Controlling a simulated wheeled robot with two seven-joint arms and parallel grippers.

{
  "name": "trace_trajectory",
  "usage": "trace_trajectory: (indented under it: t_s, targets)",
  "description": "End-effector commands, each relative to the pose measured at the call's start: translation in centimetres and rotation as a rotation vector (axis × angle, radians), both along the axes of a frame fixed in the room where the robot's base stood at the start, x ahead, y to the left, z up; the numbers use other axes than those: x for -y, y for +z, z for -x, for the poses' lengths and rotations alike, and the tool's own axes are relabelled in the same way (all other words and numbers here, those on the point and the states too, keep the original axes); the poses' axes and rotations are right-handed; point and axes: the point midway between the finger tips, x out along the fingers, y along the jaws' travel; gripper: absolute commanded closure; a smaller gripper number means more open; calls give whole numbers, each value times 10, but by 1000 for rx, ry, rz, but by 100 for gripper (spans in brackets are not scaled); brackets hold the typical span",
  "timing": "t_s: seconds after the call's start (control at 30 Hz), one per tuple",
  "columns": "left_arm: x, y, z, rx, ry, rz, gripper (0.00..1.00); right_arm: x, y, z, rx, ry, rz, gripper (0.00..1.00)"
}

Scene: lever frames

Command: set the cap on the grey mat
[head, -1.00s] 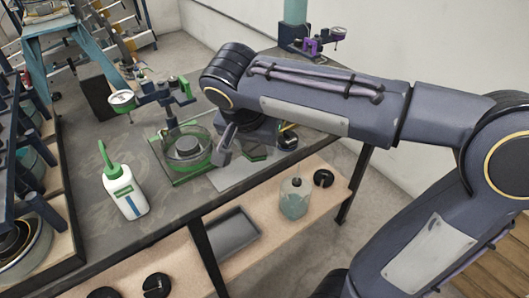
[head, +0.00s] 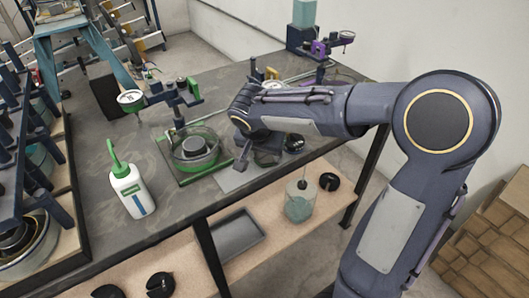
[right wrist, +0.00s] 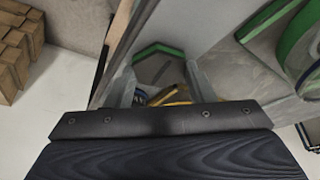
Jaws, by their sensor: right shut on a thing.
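The grey mat (head: 232,180) lies on the dark bench, right of the green-edged base with the glass dish; my right arm covers part of it. My right gripper (right wrist: 161,86) is over the mat's right part in the head view, its fingers mostly hidden behind my wrist. In the right wrist view its fingers stand either side of a grey six-sided piece with a green rim (right wrist: 158,48), apparently the cap, and it is shut on it. I cannot tell whether the piece touches the mat. My left gripper is not in view.
A glass dish (head: 196,151) on a green base stands left of the mat. A white bottle with a green spout (head: 130,190) stands further left. A black round piece (head: 293,143) is right of my gripper. A lower shelf holds a grey tray (head: 235,236) and a jar (head: 300,205).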

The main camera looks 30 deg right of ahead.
Motion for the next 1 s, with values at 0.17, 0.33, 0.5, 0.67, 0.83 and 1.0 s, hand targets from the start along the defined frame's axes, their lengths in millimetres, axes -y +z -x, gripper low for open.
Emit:
trace_trajectory:
  t_s: [0.17, 0.33, 0.5, 0.67, 0.83, 1.0]
  targets:
    - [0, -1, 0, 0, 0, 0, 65, 0, 0, 0, 1, 0, 0, 83]
    - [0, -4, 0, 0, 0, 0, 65, 0, -3, 0, 0, 0, 0, 45]
    - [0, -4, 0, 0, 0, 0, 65, 0, -3, 0, 0, 0, 0, 30]
    - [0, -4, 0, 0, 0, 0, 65, 0, -3, 0, 0, 0, 0, 30]
    - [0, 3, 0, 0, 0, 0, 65, -1, 4, 0, 0, 1, 0, 30]
    - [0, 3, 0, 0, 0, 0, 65, -9, 30, 7, 6, 3, 0, 30]
